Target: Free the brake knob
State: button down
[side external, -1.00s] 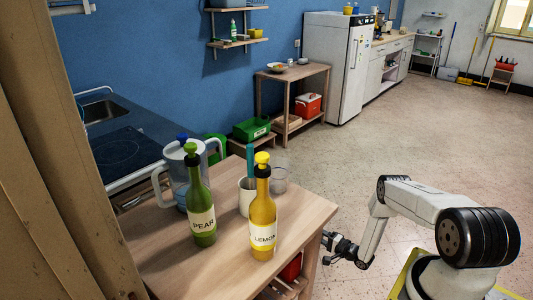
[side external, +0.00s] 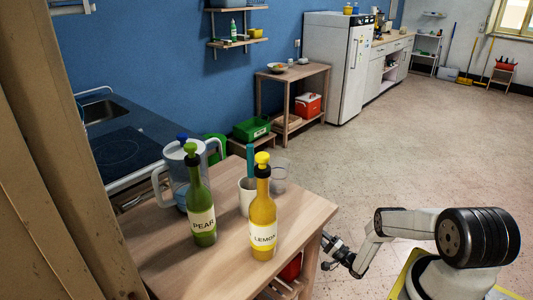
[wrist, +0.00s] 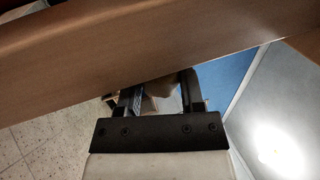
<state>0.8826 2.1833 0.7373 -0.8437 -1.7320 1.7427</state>
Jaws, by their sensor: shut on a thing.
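My gripper (side external: 331,246) is at the right edge of the wooden table (side external: 150,257), at or just below its top, pointing up and left. In the wrist view my gripper (wrist: 160,95) is shut on a small brownish-grey part (wrist: 163,87), mostly hidden by the fingers and the table edge (wrist: 110,62). I cannot tell for sure that this part is the brake knob. No knob shows clearly in the side view.
On the table stand a green PEAR bottle (side external: 201,215), a yellow LEMON bottle (side external: 263,220), a pitcher (side external: 176,170), a light cup (side external: 245,198) and a clear glass (side external: 279,178). A red thing (side external: 291,268) is below the tabletop. The floor to the right is open.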

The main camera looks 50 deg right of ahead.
dwell(0.3)
jog(key=shift+c, duration=1.1)
grip_release()
jog(key=shift+s, duration=0.1)
jog(key=v, duration=0.7)
jog(key=shift+s+f, duration=0.2)
jog(key=shift+s, duration=0.1)
